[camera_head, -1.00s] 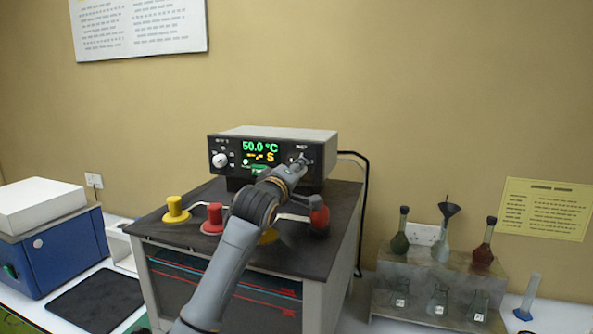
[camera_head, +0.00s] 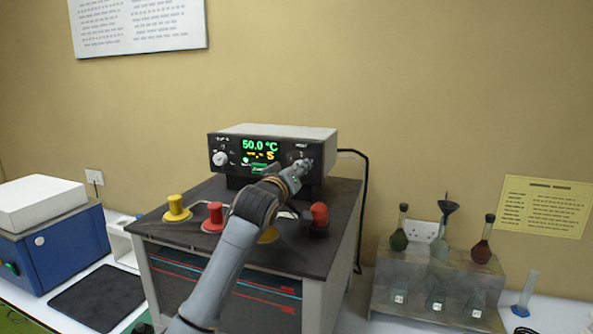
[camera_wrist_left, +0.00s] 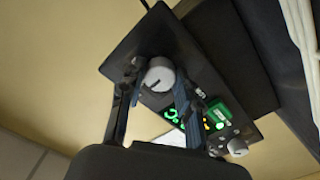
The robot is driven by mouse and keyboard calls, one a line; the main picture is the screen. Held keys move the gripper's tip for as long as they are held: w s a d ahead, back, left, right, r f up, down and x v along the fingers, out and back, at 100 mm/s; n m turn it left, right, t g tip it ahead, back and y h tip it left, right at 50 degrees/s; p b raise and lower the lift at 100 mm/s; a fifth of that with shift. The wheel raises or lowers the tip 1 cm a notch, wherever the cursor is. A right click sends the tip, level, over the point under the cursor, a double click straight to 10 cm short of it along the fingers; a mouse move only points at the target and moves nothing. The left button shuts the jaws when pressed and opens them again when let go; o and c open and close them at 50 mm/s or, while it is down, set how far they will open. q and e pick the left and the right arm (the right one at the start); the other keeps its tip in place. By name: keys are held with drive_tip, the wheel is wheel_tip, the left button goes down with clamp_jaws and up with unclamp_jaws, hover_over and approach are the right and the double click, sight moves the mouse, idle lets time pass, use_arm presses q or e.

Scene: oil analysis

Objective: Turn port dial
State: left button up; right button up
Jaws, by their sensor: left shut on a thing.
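A dark control box (camera_head: 322,148) with a light top stands on the bench unit, its green display (camera_head: 258,147) reading 50.0 °C with a yellow line below. One round white dial (camera_head: 221,158) is on the left of its front. The right-hand port dial is mostly hidden by my left gripper (camera_head: 301,168) in the head view. In the left wrist view this port dial (camera_wrist_left: 159,76) shows as a grey-white knob with a dark pointer line. My left gripper's fingers (camera_wrist_left: 160,84) are on both sides of it, shut on it. My right gripper is not in view.
Yellow (camera_head: 176,208) and red (camera_head: 214,216) knobs stand on the dark top (camera_head: 190,234) below my arm, with another red one (camera_head: 319,215) at the right. A metal rack (camera_head: 440,268) with flasks is at the right. A blue device (camera_head: 60,246) is at the left.

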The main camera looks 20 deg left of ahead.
use_arm(q)
drive_tip(key=shift+f, duration=0.15)
drive_tip(key=o, duration=1.1)
drive_tip(key=shift+o, duration=0.2)
drive_tip(key=s, duration=1.2)
drive_tip(key=shift+a, duration=0.2)
